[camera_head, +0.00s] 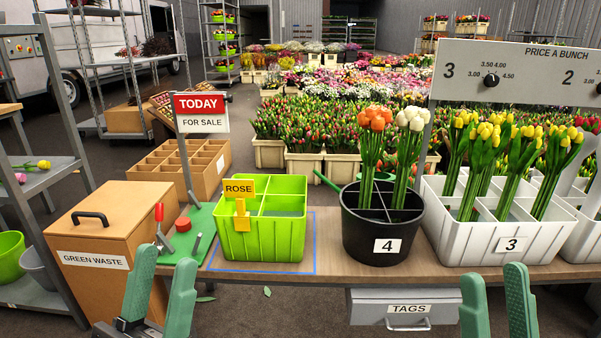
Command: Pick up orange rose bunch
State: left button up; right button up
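The orange rose bunch (376,118) stands upright in a back left part of the black bucket (383,245) marked 4, with its green stems showing above the rim. A white bunch (412,119) stands close to its right in the same bucket. My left gripper (167,256) is open and empty at the lower left, in front of the table edge and well left of the bucket. My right gripper (493,273) is open and empty at the lower right, in front of the white crate and apart from the bucket.
A green divided crate (262,240) with a ROSE tag stands left of the bucket, inside a blue outline. A white crate (470,250) marked 3 with yellow tulips stands right of it. A price panel (520,70) hangs above. A green waste box (100,240) stands left.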

aim_at(374, 118)
jog(key=z, duration=0.75)
jog(key=i, duration=1.4)
jog(key=z, duration=0.7)
jog(key=k, duration=0.85)
jog(key=u, duration=1.5)
jog(key=i, duration=0.5)
jog(key=z, duration=0.05)
